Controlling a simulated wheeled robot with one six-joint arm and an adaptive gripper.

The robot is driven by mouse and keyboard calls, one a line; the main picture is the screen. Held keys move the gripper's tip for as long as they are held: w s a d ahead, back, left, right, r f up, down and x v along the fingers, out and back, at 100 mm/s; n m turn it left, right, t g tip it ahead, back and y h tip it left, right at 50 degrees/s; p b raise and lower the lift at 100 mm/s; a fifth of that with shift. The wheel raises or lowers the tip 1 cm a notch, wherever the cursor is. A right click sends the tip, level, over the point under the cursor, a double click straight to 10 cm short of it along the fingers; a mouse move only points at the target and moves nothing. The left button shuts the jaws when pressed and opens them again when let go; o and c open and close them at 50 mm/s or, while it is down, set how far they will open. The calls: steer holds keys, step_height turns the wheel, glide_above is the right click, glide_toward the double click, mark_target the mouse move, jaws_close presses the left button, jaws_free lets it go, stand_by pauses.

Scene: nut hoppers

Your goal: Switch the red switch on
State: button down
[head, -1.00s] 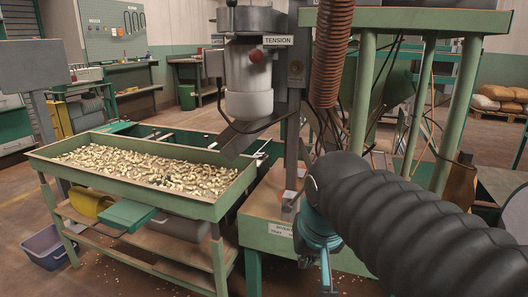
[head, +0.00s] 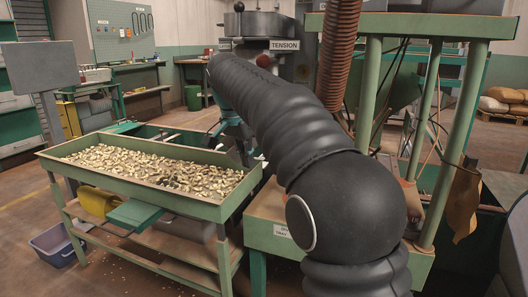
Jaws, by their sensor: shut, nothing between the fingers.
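No red switch can be made out for certain. A red round knob (head: 264,61) shows in part beside the TENSION label (head: 284,45) on the machine, just above my black-sleeved arm. My arm reaches from the lower right up and across to the machine. A teal part of my wrist shows at the arm's far end, above the right end of the nut tray.
A green tray of nuts (head: 127,194) stands at left, with a metal chute (head: 243,149) at its right end. A ribbed brown hose (head: 338,55) hangs beside green posts (head: 370,95) on the right. A blue-grey bin (head: 58,243) stands on the floor.

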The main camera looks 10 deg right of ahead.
steer(key=w+a+f+m+g+h, duration=0.1)
steer(key=w+a+f+m, duration=0.3)
steer(key=w+a, duration=0.5)
steer(key=shift+w+f+m, duration=0.15)
steer(key=shift+f+m, duration=0.25)
steer(key=shift+f, duration=0.5)
